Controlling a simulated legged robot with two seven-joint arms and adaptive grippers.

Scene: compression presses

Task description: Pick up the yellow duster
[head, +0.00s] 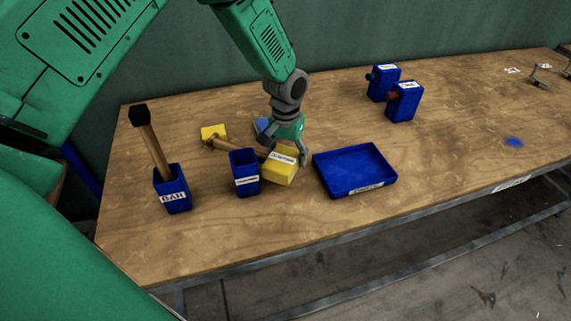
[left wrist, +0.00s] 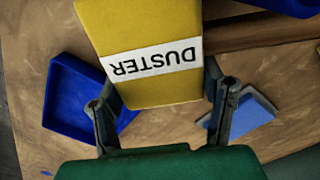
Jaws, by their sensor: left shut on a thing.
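The yellow duster (head: 280,172) is a block with a white label, at the middle of the table in the head view. In the left wrist view the duster (left wrist: 135,30) fills the top middle, with "DUSTER" upside down on its label. My left gripper (head: 288,153) reaches down from above, and its two fingers (left wrist: 160,95) are shut on the duster, one on each side. I cannot tell whether the duster is clear of the table. My right gripper is not in view.
A blue tray (head: 355,186) lies right of the duster. A labelled blue bin (head: 245,182) stands close on its left, near a wooden handle and yellow block (head: 212,132). A "BAR" bin (head: 173,192) holds a mallet (head: 150,140). Two blue boxes (head: 404,103) (head: 382,84) stand farther back.

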